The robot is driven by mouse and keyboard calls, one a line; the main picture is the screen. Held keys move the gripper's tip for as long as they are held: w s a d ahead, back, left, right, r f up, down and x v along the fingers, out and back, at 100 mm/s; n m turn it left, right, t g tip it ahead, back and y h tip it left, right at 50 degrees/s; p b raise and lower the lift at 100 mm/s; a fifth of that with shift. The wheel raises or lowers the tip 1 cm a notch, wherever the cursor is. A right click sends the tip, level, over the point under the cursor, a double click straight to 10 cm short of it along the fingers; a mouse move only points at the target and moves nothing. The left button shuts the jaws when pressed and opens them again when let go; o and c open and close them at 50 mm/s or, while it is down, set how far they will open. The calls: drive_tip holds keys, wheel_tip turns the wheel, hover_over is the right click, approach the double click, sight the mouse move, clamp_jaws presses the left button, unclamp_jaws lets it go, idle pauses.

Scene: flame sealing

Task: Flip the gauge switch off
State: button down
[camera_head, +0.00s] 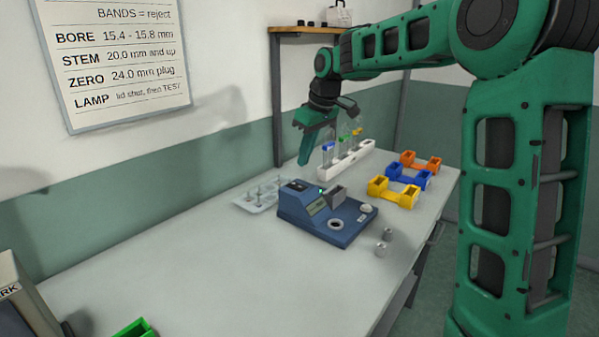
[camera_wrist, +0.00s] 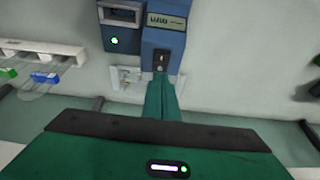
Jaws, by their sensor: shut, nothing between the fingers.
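The blue gauge (camera_head: 325,228) stands on the table, with a dark switch panel (camera_head: 297,186) on its raised end. My green gripper (camera_head: 304,160) is shut and empty, pointing down above and behind the gauge. In the wrist view its fingertips (camera_wrist: 160,79) appear just below the switch plate; contact cannot be told.
A white rack (camera_head: 347,161) with capped tubes stands behind the gauge. Orange (camera_head: 420,163), blue (camera_head: 408,178) and yellow (camera_head: 392,192) holders are to the right. A clear tray (camera_head: 262,197) with pins is at left. Two metal plugs (camera_head: 384,243) stand in front. The left table is mostly clear.

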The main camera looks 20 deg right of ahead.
drive_tip(key=v, duration=0.7)
drive_tip(key=shift+f, duration=0.1)
drive_tip(key=s+d+f+m+g, duration=0.1)
drive_tip(key=s+d+f+m, duration=0.3)
drive_tip(key=s, duration=0.9)
drive_tip(key=s+d+f+m+g+h, duration=0.1)
drive_tip(key=s+d+f+m, duration=0.3)
drive_tip(key=s+f, duration=0.4)
drive_tip(key=s+d+f+m+g, duration=0.1)
drive_tip(key=s+d+f+m, duration=0.3)
drive_tip(key=s, duration=1.6)
wheel_tip(320, 180, down, 2)
drive_tip(key=shift+d+f+m+h, duration=0.1)
drive_tip(key=shift+d+m+h, duration=0.3)
drive_tip(key=shift+d, duration=0.1)
